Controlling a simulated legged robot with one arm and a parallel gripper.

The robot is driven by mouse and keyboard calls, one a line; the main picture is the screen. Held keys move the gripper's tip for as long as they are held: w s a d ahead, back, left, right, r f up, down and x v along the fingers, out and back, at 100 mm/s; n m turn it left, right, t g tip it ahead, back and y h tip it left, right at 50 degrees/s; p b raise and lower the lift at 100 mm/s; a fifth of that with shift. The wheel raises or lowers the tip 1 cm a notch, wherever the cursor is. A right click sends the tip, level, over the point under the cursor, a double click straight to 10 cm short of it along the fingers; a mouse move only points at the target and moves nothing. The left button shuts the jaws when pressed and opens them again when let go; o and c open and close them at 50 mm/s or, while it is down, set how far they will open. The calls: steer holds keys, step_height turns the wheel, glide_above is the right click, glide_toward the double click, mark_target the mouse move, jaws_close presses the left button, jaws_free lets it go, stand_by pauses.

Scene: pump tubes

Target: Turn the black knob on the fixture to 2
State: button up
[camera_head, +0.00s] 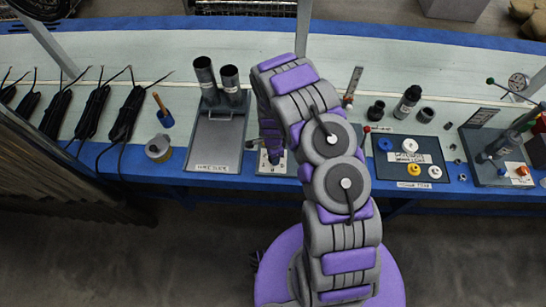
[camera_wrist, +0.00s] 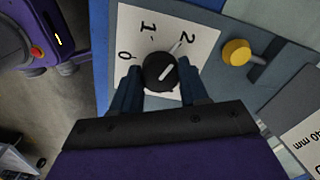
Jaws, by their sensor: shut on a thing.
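The black knob (camera_wrist: 160,72) sits on a white label plate (camera_wrist: 133,25) marked 0, 1 and 2 in the wrist view. Its white pointer line slants up and right, roughly toward the 2 (camera_wrist: 187,40). My gripper (camera_wrist: 160,85) has its two dark fingers on either side of the knob and is shut on it. In the head view my gripper (camera_head: 273,152) is over the small fixture (camera_head: 280,168) at the table's front edge. There the arm and gripper hide the knob.
A yellow knob (camera_wrist: 237,52) stands beside the label plate. In the head view, a grey tray with two dark tubes (camera_head: 215,150) lies left of the fixture. A black board with coloured caps (camera_head: 405,160) lies to the right. Black cable bundles (camera_head: 90,110) lie far left.

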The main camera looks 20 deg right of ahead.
steer(key=shift+w+r+m+b, duration=0.1)
steer(key=shift+w+m+b, duration=0.2)
steer(key=shift+m, duration=0.6)
steer(key=o, duration=0.8)
steer(key=shift+o, duration=1.3)
steer(key=shift+s, duration=0.2)
step_height(320, 180, up, 17)
steer(key=p, duration=0.3)
steer(key=shift+r, duration=0.1)
